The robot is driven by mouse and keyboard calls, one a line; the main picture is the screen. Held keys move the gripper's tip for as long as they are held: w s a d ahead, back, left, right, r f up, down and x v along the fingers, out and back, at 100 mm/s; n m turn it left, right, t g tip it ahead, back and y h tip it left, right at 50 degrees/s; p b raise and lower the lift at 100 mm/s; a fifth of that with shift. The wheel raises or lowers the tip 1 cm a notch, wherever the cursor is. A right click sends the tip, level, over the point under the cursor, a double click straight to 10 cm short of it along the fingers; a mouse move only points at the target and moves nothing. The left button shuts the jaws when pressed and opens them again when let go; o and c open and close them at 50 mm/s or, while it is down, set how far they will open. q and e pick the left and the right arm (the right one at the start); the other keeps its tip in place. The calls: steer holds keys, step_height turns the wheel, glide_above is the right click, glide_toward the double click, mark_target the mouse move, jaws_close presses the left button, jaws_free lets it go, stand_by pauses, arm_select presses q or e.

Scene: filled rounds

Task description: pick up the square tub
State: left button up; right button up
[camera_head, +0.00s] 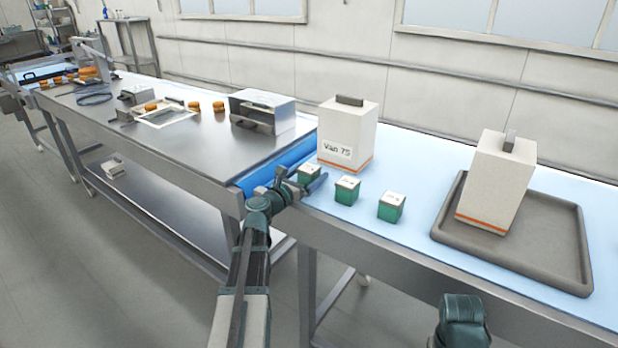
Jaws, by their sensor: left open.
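Three small square tubs, green with white lids, stand in a loose row on the light-blue table top. The left tub (310,173) is partly hidden by my left gripper, the middle tub (347,190) and the right tub (391,207) show fully. My left gripper (303,181) is open at the left tub, with its fingers around or just in front of it; I cannot tell if they touch it. My right gripper is out of view; only a dark part of my right arm shows at the bottom right.
A tall white box labelled "Van 75" (346,137) stands behind the tubs. A similar box (495,180) stands on a grey tray (543,243) at right. A steel table (190,150) with orange-brown rounds and a metal box (262,110) adjoins at left.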

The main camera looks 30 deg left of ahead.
arm_select(q)
steer(key=c, duration=1.5)
steer(key=shift+r, duration=0.2)
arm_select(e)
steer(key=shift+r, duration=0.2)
